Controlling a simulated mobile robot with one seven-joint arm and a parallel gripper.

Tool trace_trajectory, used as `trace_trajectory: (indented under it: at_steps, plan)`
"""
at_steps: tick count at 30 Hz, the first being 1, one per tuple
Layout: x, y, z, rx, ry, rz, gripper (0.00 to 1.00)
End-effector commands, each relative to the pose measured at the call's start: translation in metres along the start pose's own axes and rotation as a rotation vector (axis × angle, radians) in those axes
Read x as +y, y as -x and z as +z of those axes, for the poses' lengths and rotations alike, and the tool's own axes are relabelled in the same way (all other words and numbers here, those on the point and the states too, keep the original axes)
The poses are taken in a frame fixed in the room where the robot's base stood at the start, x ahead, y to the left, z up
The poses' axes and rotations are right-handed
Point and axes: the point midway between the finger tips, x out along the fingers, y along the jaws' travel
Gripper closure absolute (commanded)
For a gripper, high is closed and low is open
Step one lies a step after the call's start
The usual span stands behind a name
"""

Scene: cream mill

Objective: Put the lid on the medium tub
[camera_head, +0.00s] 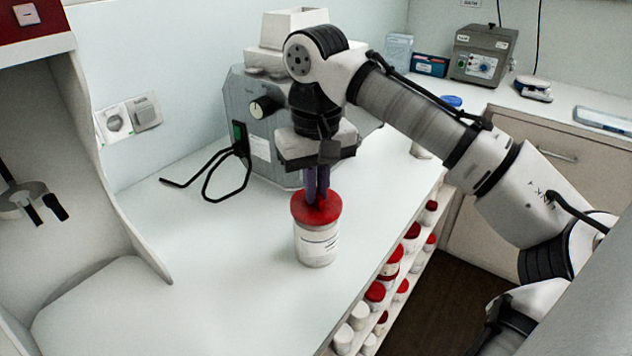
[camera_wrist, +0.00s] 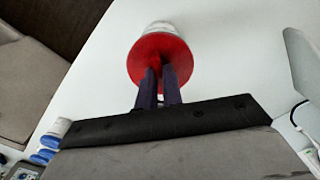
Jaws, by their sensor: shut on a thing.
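The white medium tub (camera_head: 316,246) stands upright on the white counter, with a printed label on its side. The red lid (camera_head: 304,209) is at the top of the tub and covers its mouth from view. I cannot tell whether it is fully seated or just above the rim. My gripper (camera_head: 317,198) points down from above, its dark purple fingers shut on the middle of the lid. In the wrist view the fingers (camera_wrist: 161,76) close on the lid (camera_wrist: 160,50), and the tub (camera_wrist: 158,28) shows beyond its edge.
A grey mill (camera_head: 262,150) with a black cable stands behind the tub. A white cabinet-like housing (camera_head: 95,180) is at the left. Shelves of red-lidded and white tubs (camera_head: 376,291) run below the counter's right edge. The counter left of the tub is clear.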

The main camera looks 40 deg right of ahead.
Motion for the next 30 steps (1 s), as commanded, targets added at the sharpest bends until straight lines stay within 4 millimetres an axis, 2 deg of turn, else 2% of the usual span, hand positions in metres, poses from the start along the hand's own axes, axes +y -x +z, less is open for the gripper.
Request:
trace_trajectory:
  at_steps: [6,30]
  plan:
    - [-0.0001,-0.0115,0.0000,0.000,0.000,-0.001,1.00]
    - [-0.0003,-0.0133,0.0002,0.000,0.001,0.000,1.00]
